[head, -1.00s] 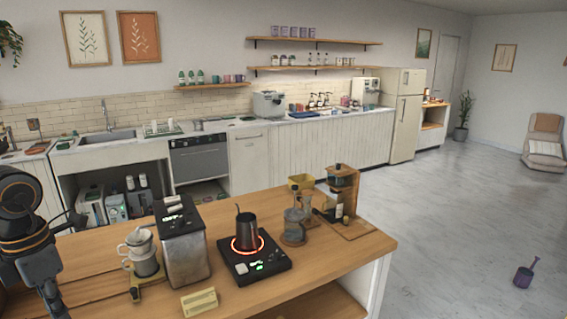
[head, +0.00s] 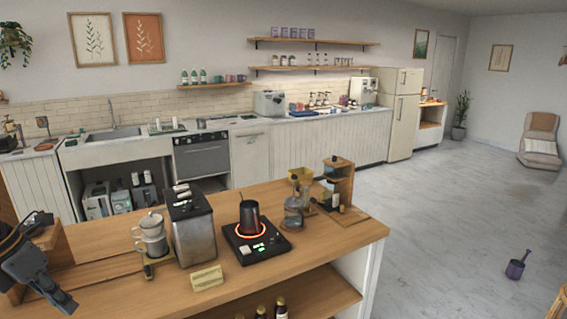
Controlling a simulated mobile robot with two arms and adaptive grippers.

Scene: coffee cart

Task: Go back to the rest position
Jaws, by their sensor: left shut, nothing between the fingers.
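My left gripper (head: 62,300) is at the lower left corner, angled down over the left end of the wooden counter (head: 110,290). It is shut and empty, and apart from the coffee things. Part of its arm is cut off by the left edge. My right gripper is not in view.
A small yellowish block (head: 207,278) lies near the counter's front edge. A glass server (head: 294,212) and a wooden stand (head: 340,180) are at its right end. Bottles (head: 281,308) stand on the lower shelf.

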